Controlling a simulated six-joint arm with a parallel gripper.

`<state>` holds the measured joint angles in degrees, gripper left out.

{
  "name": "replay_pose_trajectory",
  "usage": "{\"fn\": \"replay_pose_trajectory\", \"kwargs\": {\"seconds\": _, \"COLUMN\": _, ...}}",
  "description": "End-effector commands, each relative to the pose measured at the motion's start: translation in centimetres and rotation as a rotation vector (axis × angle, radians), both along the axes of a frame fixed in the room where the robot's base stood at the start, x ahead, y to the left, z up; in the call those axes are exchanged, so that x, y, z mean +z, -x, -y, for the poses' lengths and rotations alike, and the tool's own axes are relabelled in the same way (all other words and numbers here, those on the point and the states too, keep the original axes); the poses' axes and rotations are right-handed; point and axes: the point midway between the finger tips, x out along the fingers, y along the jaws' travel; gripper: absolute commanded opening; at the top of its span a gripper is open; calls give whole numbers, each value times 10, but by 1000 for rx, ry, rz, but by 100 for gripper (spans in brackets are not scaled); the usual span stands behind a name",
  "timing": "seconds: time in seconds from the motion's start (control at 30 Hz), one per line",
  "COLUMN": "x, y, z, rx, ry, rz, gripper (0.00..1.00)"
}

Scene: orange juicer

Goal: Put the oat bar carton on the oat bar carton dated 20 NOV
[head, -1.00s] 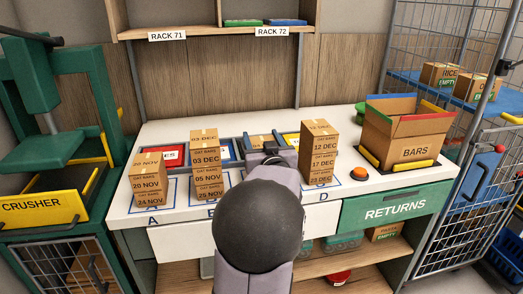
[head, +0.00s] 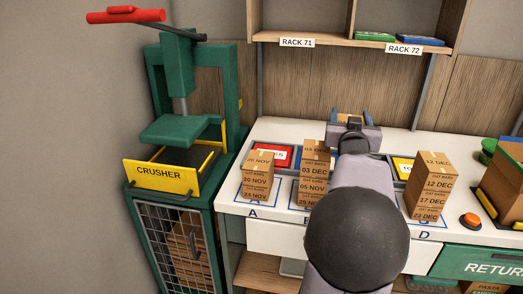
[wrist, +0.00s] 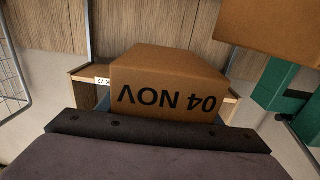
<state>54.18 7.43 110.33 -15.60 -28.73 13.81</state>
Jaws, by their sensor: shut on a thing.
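My gripper (head: 350,122) is shut on an oat bar carton (head: 350,115), held between the second stack and stack D; my arm hides most of it. In the wrist view the held carton (wrist: 168,88) shows 04 NOV upside down. The oat bar carton dated 20 NOV (head: 256,177) is on top of the stack at A, to the left of my gripper. A carton dated 24 NOV (head: 254,194) is under it. Nothing rests on the 20 NOV carton.
A taller stack (head: 313,185) topped by a 03 DEC carton stands between my gripper and stack A. Stack D (head: 432,185), topped by 12 DEC, is to the right. A red tray (head: 271,156) lies behind stack A. The crusher (head: 178,130) stands left of the table.

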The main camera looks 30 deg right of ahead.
Motion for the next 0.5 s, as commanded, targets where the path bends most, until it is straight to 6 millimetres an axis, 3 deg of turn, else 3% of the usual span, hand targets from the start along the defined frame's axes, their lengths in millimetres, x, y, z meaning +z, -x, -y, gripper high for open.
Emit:
{"fn": "replay_pose_trajectory", "kwargs": {"seconds": 0.03, "x": 13, "y": -17, "z": -12, "rx": 12, "ry": -1, "rz": 1, "gripper": 31}}
{"fn": "replay_pose_trajectory", "kwargs": {"seconds": 0.1, "x": 19, "y": -34, "z": -26, "rx": 16, "ry": -2, "rz": 1, "gripper": 31}}
{"fn": "replay_pose_trajectory", "kwargs": {"seconds": 0.27, "x": 30, "y": -70, "z": -61, "rx": 25, "ry": -3, "rz": 0, "gripper": 31}}
{"fn": "replay_pose_trajectory", "kwargs": {"seconds": 0.5, "x": 38, "y": -119, "z": -128, "rx": 32, "ry": -1, "rz": -4, "gripper": 31}}
